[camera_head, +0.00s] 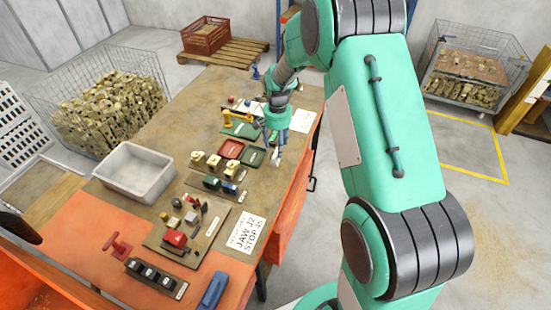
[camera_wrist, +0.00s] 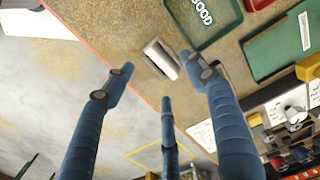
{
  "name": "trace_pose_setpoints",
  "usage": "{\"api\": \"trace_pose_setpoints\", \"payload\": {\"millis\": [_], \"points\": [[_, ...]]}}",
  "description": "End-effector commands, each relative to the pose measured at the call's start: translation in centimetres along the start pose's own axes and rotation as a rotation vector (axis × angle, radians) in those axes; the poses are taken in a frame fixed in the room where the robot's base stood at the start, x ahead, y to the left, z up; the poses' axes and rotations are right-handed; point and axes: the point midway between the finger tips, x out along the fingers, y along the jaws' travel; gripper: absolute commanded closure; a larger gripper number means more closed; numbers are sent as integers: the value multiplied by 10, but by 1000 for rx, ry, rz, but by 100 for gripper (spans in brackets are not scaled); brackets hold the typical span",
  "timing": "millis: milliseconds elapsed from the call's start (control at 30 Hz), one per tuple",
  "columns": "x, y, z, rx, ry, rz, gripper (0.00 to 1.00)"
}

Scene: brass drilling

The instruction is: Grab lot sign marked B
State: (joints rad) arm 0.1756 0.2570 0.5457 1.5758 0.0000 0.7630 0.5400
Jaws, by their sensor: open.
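A small pale tent-shaped block (camera_wrist: 161,58), which looks like a lot sign, stands on the bench near its edge in the wrist view. No letter is legible on it, so I cannot tell whether it is marked B. My gripper (camera_wrist: 158,75) is open, its blue fingers spread around the block's near side, with nothing held between them. Whether a finger touches the block I cannot tell. In the head view my gripper (camera_head: 275,140) points down over the bench's right edge, beside the green tray, and the block cannot be made out clearly.
A green tray (camera_wrist: 222,28) lettered GOOD lies close to the block, with a red tray (camera_head: 230,149) beside it. The workbench (camera_head: 125,207) also carries a white bin (camera_head: 135,172), fixtures and a paper sign (camera_head: 246,232). Open floor lies beyond the bench edge.

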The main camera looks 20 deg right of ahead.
Motion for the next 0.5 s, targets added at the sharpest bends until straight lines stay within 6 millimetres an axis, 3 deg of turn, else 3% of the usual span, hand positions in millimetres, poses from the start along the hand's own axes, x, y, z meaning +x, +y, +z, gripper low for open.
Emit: {"api": "trace_pose_setpoints", "payload": {"millis": [267, 500], "points": [[7, 0, 0, 0, -1, 0, 44], [35, 1, 2, 0, -2, 1, 44]]}}
